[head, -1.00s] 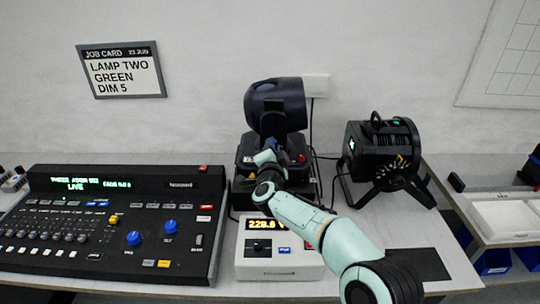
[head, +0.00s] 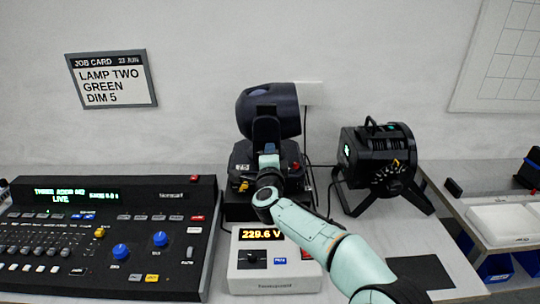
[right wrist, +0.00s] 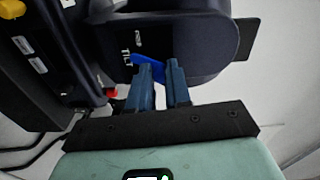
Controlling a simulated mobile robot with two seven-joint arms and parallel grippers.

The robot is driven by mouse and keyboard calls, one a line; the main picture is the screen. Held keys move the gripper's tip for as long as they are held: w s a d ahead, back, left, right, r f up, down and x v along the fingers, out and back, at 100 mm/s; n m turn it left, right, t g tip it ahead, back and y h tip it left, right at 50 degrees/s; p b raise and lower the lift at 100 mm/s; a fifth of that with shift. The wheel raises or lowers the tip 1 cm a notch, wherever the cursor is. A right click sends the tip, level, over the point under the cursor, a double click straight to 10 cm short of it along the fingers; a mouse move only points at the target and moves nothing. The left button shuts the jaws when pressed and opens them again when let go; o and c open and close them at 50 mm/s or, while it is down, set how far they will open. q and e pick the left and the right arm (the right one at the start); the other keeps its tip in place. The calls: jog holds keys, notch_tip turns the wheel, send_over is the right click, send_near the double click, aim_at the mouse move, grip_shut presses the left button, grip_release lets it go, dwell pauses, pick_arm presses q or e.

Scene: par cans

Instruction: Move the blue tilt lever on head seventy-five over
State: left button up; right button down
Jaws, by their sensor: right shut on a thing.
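Head seventy-five is the dark moving-head lamp (head: 262,103) at the back centre, on a base with a small 75 tag (head: 241,167). In the right wrist view its dark housing (right wrist: 205,32) fills the top centre, with the word TILT beside the blue tilt lever (right wrist: 145,58). My right gripper (right wrist: 160,72) is shut on the blue lever, which shows between and beyond the fingertips. In the head view the right gripper (head: 268,160) is in front of the lamp's yoke and hides the lever. My left gripper is not in view.
A white meter box (head: 275,275) reading 229.6 V lies below my right arm. A lighting desk (head: 110,240) stands at left. A second black lamp (head: 378,155) stands at right. A red button or knob (right wrist: 111,93) is close beside the fingers.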

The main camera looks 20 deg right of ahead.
jog(key=shift+a, duration=0.15)
jog(key=c, duration=1.1)
grip_release()
jog(key=shift+s, duration=0.1)
jog(key=shift+o, duration=0.2)
jog(key=b+v, duration=0.2)
jog(key=v, duration=1.1)
jog(key=shift+s, duration=0.15)
